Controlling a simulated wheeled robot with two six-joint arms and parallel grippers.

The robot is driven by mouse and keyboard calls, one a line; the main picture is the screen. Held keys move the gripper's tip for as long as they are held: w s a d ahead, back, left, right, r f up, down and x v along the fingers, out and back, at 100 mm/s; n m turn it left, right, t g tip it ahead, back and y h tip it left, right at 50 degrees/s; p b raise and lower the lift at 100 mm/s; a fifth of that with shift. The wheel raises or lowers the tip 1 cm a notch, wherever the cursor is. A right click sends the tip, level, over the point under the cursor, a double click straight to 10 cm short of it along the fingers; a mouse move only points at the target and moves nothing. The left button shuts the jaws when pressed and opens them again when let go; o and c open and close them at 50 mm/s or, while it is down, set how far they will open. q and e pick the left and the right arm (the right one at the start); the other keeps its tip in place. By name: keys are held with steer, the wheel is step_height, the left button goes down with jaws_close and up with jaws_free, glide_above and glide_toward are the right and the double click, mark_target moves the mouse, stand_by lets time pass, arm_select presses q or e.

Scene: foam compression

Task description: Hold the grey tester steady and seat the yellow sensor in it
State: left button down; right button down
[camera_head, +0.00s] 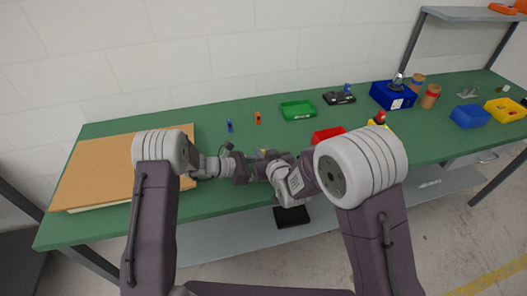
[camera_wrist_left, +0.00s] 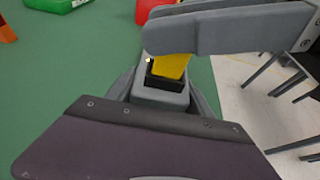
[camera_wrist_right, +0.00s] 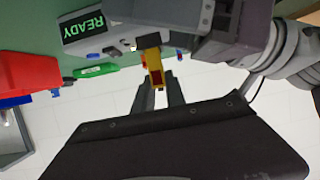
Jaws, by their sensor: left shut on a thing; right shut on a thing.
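The grey tester (camera_wrist_left: 160,100) has a black socket facing up in the left wrist view. My left gripper (camera_wrist_left: 163,108) is shut on it, one finger on each side. The right wrist view shows the tester (camera_wrist_right: 128,12) with a screen reading READY. The yellow sensor (camera_wrist_left: 171,65) stands at the socket, its lower end at or in the black opening; how deep cannot be told. My right gripper (camera_wrist_right: 157,82) is shut on the yellow sensor (camera_wrist_right: 154,66). In the head view both grippers meet above the bench, and my arms hide most of the tester and sensor.
The green bench (camera_head: 200,220) holds a cardboard-brown board (camera_head: 95,172) at left, a green tray (camera_head: 298,110), a red bin (camera_head: 327,134), and blue bins (camera_head: 393,95) at right. Small blue (camera_head: 229,126) and orange (camera_head: 257,118) pieces stand behind my grippers.

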steer(key=shift+f, duration=0.55)
steer(key=c, duration=1.3)
jaws_free()
steer(key=v, duration=0.7)
steer(key=shift+s, duration=0.25)
steer(key=shift+d, duration=0.15)
arm_select(q)
steer(key=shift+c, duration=1.6)
jaws_free()
steer(key=shift+a, duration=0.1)
